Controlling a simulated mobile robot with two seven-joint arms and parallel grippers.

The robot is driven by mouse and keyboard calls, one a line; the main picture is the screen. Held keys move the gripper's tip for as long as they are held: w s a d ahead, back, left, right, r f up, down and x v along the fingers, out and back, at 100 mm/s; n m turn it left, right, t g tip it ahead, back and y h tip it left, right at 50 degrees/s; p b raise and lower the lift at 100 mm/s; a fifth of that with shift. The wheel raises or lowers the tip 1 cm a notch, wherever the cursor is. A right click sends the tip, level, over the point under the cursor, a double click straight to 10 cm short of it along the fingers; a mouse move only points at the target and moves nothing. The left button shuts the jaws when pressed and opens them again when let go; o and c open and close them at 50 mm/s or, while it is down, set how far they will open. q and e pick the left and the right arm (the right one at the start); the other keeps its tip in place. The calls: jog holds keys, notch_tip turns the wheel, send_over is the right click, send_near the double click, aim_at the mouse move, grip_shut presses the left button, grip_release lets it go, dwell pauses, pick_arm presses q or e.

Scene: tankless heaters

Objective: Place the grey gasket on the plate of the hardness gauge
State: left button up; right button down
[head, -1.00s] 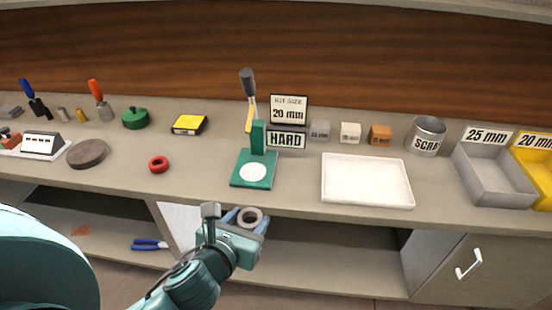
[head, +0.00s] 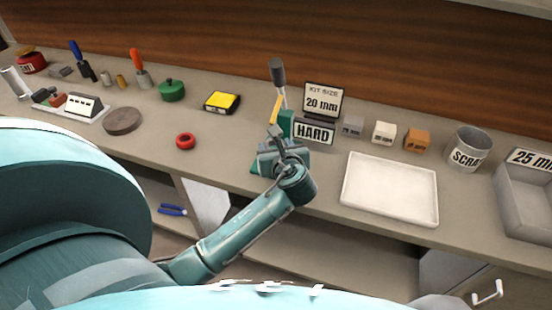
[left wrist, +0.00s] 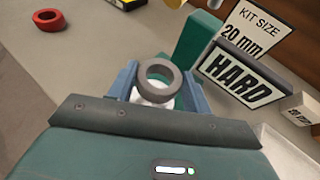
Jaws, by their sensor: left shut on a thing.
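The grey gasket (left wrist: 147,74) is a ring held between the blue fingers of my left gripper (left wrist: 160,86) in the left wrist view. The green hardness gauge (head: 287,122) stands on the bench, with a dark-handled lever at its top. Its column also shows in the left wrist view (left wrist: 196,46). Its white plate (left wrist: 150,101) shows partly below the gasket. In the head view my left gripper (head: 279,150) is over the gauge's base and hides the gasket and most of the plate. I cannot tell whether the gasket touches the plate. My right gripper is out of view.
The HARD sign (head: 314,132) and the kit size sign (head: 323,101) stand close behind the gauge. A white tray (head: 391,218) lies to its right. A red ring (head: 186,141) and a yellow box (head: 221,101) are to its left. Bench surface between is clear.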

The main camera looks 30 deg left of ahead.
pick_arm(q)
jog(key=shift+f, duration=2)
jog(key=o, duration=1)
jog(key=shift+o, duration=0.2)
jog(key=shift+r, duration=0.1)
